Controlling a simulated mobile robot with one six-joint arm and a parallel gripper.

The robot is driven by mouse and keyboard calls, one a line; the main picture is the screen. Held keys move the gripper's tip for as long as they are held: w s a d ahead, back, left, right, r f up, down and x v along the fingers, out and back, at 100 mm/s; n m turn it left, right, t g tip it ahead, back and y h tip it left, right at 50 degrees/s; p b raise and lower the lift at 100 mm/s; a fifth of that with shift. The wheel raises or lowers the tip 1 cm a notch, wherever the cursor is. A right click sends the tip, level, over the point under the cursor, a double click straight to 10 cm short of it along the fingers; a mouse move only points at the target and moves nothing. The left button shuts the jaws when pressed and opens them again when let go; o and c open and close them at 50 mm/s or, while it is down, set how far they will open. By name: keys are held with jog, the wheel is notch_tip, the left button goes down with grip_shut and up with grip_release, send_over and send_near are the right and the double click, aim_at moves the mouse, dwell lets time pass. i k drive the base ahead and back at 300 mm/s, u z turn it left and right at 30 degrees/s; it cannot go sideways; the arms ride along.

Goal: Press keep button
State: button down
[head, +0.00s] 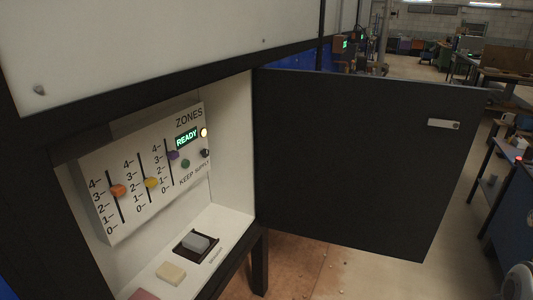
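A white control panel (134,207) labelled ZONES stands inside an open dark cabinet at the left. A green round button (185,163) sits at its lower right, above the word KEEP. A dark knob (205,153) is beside it, above the word SUPPLY. A green display (187,138) reads READY, with a lit yellowish lamp (204,132) to its right. Three sliders with an orange (118,190), a yellow (152,183) and a purple handle (173,155) run up the panel. Whether the button is pressed in cannot be seen. My gripper is not in view.
A grey block (196,241) sits in a dark holder on the white shelf. A cream block (171,273) and a partly cut-off pink block (145,295) lie nearer. The dark cabinet door (355,160) stands open to the right. Workbenches are behind it.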

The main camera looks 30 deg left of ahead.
aim_at(185, 163)
jog(key=u, duration=1.4)
jog(key=i, duration=1)
